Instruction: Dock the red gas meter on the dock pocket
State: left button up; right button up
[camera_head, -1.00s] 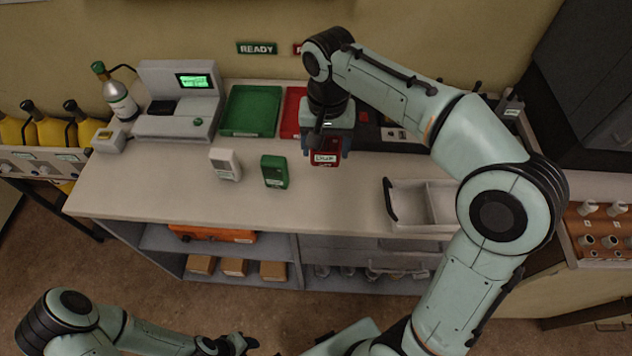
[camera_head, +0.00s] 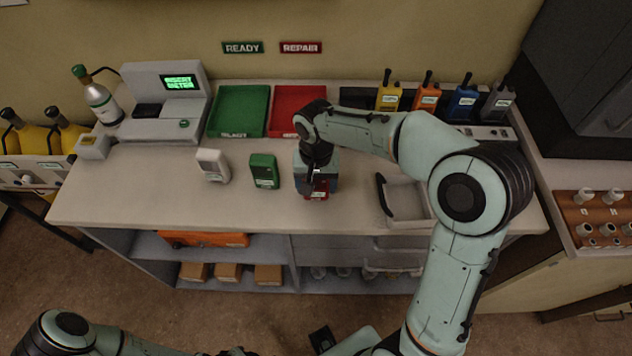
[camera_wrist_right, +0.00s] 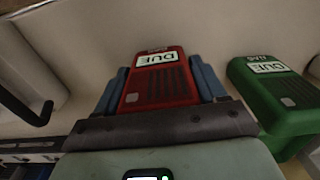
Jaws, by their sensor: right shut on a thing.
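The red gas meter (camera_head: 319,191) is shut in my right gripper (camera_head: 316,183), at the counter's middle. In the right wrist view the red meter (camera_wrist_right: 160,80) stands between the two blue fingers, its label reading DUE. I cannot tell whether it touches the counter. The dock (camera_head: 165,128) stands at the counter's back left, its green screen reading INSERT METER. Its dark dock pocket (camera_head: 147,110) looks empty, left of the screen. My left gripper (camera_head: 236,351) only just shows at the bottom edge, its fingers unclear.
A green meter (camera_head: 264,171) and a white meter (camera_head: 213,165) stand between my right gripper and the dock. Green (camera_head: 238,111) and red (camera_head: 292,104) trays lie behind. A pale bin (camera_head: 408,201) stands to the right. The front-left counter is clear.

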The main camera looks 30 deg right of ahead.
jog(key=shift+f, duration=0.15)
jog(key=o, duration=1.2)
